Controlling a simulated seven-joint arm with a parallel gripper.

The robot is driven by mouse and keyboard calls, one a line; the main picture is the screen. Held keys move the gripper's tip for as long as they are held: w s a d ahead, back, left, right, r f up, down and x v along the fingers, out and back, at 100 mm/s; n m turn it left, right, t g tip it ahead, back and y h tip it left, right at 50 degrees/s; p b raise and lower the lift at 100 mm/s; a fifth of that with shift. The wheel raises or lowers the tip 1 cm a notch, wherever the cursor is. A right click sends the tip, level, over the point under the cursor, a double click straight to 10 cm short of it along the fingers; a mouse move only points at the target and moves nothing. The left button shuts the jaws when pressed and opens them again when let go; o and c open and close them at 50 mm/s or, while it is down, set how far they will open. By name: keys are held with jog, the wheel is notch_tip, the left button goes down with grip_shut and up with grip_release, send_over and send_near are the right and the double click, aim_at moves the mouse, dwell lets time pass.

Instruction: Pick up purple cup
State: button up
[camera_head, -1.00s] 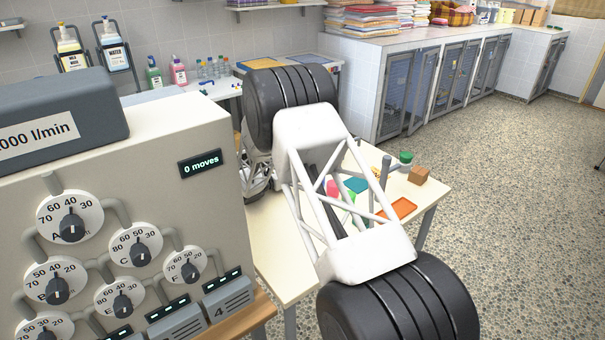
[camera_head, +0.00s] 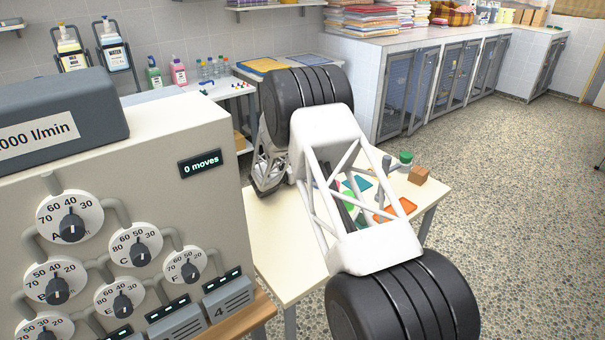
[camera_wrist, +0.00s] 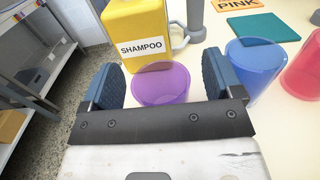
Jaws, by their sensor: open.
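The purple cup (camera_wrist: 161,84) is translucent and stands upright on the table in the wrist view. It sits ahead of my gripper (camera_wrist: 163,88), in line with the gap between the two blue-padded fingers. The fingers are spread, one to each side of the cup in the picture; I cannot tell whether the cup is fully between them. In the head view my gripper (camera_head: 268,172) is low over the left part of the table, and the purple cup is hidden there.
A yellow shampoo jug (camera_wrist: 138,32) stands just behind the cup. A blue cup (camera_wrist: 252,66) and a pink cup (camera_wrist: 302,68) stand to the right. A teal square (camera_wrist: 262,26) lies behind them. In the head view an orange tray (camera_head: 396,209) and a brown block (camera_head: 418,175) are on the table's right.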

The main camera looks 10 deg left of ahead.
jog(key=c, duration=1)
jog(key=shift+r, duration=0.2)
jog(key=shift+r, duration=0.9)
jog(key=shift+s+d+r, duration=0.1)
jog(key=shift+s+r, duration=0.25)
jog(key=shift+r, duration=0.35)
jog(key=s+d, duration=0.1)
jog(key=s, duration=0.4)
jog(key=s+d+r, duration=0.1)
jog(key=s+d, duration=0.1)
jog(key=s, duration=0.2)
jog(key=s+d, duration=0.1)
jog(key=s, duration=0.4)
jog(key=shift+s+d+r, duration=0.2)
jog(key=shift+s+d, duration=0.1)
jog(key=shift+d, duration=0.1)
jog(key=shift+w, duration=0.1)
